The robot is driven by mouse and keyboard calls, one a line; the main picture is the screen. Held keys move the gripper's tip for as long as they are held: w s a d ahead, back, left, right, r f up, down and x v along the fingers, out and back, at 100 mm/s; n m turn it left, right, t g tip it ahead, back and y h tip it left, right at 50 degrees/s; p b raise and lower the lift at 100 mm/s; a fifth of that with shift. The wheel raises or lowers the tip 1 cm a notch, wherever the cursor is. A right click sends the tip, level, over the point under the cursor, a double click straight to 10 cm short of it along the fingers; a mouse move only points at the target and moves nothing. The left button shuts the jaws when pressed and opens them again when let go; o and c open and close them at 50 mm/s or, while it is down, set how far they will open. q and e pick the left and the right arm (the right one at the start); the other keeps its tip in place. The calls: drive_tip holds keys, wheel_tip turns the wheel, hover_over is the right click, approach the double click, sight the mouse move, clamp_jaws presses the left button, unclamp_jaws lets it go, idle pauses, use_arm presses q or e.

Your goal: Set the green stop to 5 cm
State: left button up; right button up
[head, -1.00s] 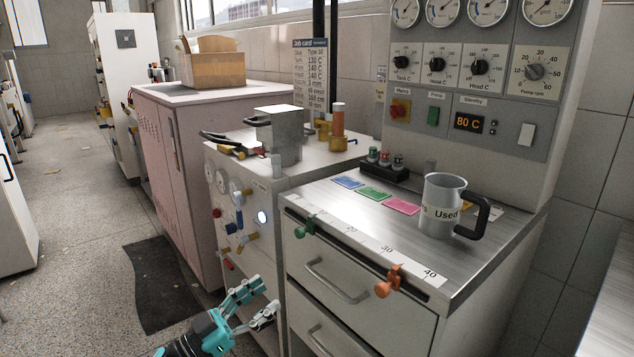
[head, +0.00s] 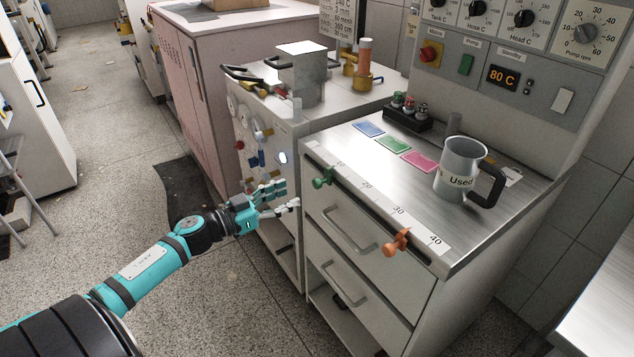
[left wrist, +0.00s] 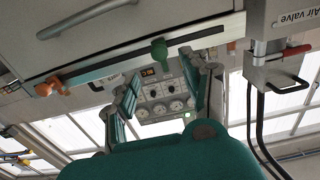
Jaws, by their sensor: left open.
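The green stop (head: 322,178) sits on the rail along the counter's front edge, near the low end of the printed scale (head: 367,185), around the 10 label. I cannot read its exact value. It also shows in the left wrist view (left wrist: 159,50), ahead of the fingers and roughly between them. My left gripper (head: 291,194) is open and empty, in front of the counter, left of the green stop and a little lower, apart from it. Its fingers show in the left wrist view (left wrist: 165,75). My right gripper is not in view.
An orange stop (head: 397,242) sits on the same rail near the 40 end. Drawer handles (head: 349,238) stick out below. A neighbouring cabinet with valves (head: 255,158) stands left of the counter.

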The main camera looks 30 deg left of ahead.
sight(314, 183)
use_arm(q)
drive_tip(key=x, duration=0.9)
drive_tip(key=shift+w+d, duration=0.15)
drive_tip(key=shift+w, duration=0.1)
clamp_jaws()
